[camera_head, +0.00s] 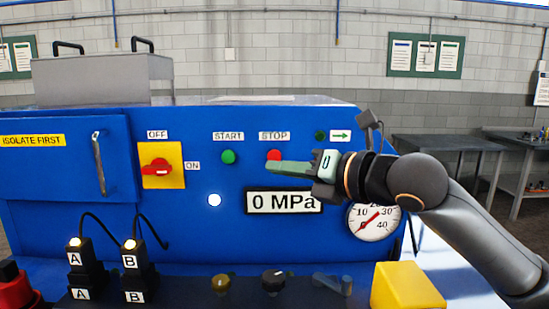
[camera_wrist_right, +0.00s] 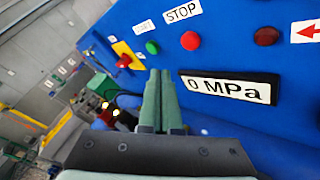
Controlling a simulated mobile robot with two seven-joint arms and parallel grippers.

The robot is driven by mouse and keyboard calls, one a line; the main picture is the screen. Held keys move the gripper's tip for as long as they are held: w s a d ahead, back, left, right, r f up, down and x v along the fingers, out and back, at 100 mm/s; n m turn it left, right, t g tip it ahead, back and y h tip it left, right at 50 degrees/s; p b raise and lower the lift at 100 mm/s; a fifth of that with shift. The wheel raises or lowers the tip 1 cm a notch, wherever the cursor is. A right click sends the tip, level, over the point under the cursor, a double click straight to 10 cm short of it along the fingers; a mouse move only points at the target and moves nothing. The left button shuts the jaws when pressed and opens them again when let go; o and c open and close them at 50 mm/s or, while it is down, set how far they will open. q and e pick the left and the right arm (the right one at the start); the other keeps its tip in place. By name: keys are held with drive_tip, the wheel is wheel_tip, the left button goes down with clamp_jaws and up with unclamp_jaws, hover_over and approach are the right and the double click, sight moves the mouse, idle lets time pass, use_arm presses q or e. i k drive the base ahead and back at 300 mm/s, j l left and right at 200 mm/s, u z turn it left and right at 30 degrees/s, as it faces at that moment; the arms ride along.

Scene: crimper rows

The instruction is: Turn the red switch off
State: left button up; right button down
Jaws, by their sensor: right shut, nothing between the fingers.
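The red rotary switch (camera_head: 157,166) sits on a yellow plate (camera_head: 173,180) on the blue panel, with an OFF label (camera_head: 157,134) above it and an ON label (camera_head: 192,166) to its right. Its handle lies roughly sideways, towards ON. In the right wrist view the red switch (camera_wrist_right: 124,61) shows small, beyond the fingertips to the upper left. My right gripper (camera_head: 270,167) is shut and empty, fingers pointing left, in front of the panel below the STOP button. It is apart from the switch, to its right. My left gripper is out of view.
The panel has a green START button (camera_head: 228,157), a red STOP button (camera_head: 274,155), a 0 MPa display (camera_head: 284,201) and a gauge (camera_head: 374,221). A door handle (camera_head: 99,163) stands out left of the switch. Connectors A (camera_head: 85,262) and B (camera_head: 136,265) stand below.

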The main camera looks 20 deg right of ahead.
sight(159, 166)
drive_tip(key=k, duration=1)
